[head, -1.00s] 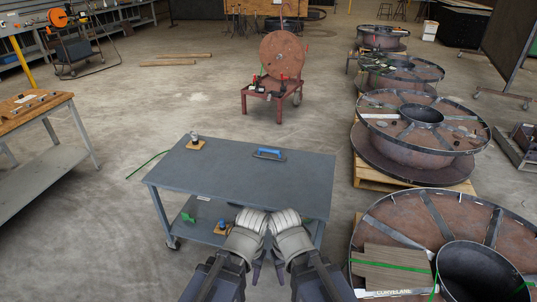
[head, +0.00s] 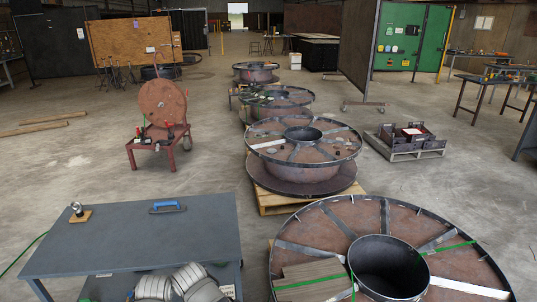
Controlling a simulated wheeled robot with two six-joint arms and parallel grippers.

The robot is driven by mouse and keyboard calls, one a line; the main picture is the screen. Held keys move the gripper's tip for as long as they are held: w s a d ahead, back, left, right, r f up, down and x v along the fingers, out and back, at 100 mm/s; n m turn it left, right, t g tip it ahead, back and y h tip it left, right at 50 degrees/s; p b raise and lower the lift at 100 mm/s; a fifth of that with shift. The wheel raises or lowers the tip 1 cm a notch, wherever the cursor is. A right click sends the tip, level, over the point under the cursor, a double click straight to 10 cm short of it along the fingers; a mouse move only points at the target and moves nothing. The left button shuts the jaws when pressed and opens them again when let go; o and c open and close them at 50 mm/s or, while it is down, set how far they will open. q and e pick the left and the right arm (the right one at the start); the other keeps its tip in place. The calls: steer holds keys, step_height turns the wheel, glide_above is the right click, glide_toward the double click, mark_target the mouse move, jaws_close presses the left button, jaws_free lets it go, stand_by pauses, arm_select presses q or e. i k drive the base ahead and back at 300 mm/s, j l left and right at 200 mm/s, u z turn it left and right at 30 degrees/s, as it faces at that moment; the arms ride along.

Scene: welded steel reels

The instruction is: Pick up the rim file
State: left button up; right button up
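A tool with a blue handle (head: 167,207) lies on the top of the grey cart (head: 130,238), near its far edge. It looks like the rim file, but its working face is hidden beneath the handle. Nothing is touching the handle.
A small metal piece on a wooden block (head: 79,212) stands on the cart's left part. A large steel reel (head: 437,225) fills the lower right. More reels stand behind it on pallets. A red stand (head: 162,147) is behind the cart. Open floor lies left.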

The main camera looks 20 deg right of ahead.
mark_target(156, 210)
steer(key=i+j, duration=0.5)
steer(key=i, duration=0.2)
steer(key=i+j, duration=0.55)
steer(key=i, duration=0.2)
steer(key=i+j, duration=0.5)
steer(key=i, duration=0.2)
